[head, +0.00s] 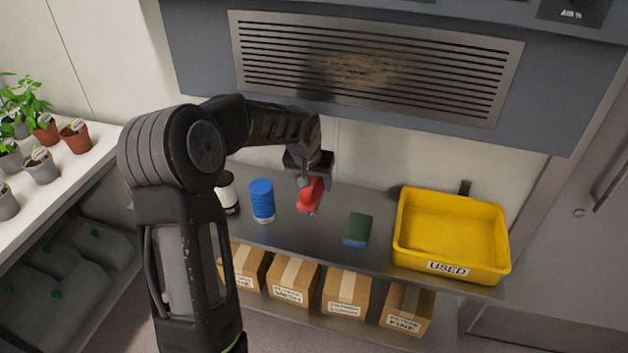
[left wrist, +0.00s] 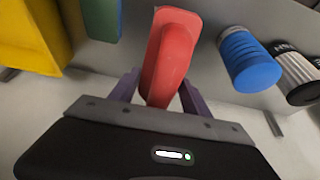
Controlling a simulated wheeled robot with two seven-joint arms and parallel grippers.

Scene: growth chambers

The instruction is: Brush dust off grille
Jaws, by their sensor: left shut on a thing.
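The grille (head: 300,85) is a wide slatted metal panel on the grey cabinet front, with a brown dust patch (head: 360,71) at its upper middle. My left gripper (head: 308,180) is below the grille, over the steel shelf, and clear of the dust. It is shut on a red object (head: 311,196), which also shows between the purple fingers in the left wrist view (left wrist: 170,52). I cannot tell whether the red object is a brush. My right gripper is out of view.
The yellow bin (head: 453,268) marked USED stands at the shelf's right. A green-and-blue sponge (head: 357,229), a blue canister (head: 262,201) and a white-and-black container (head: 227,192) stand on the shelf (head: 310,238). Labelled boxes (head: 293,281) sit below. Potted plants (head: 76,137) are at left.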

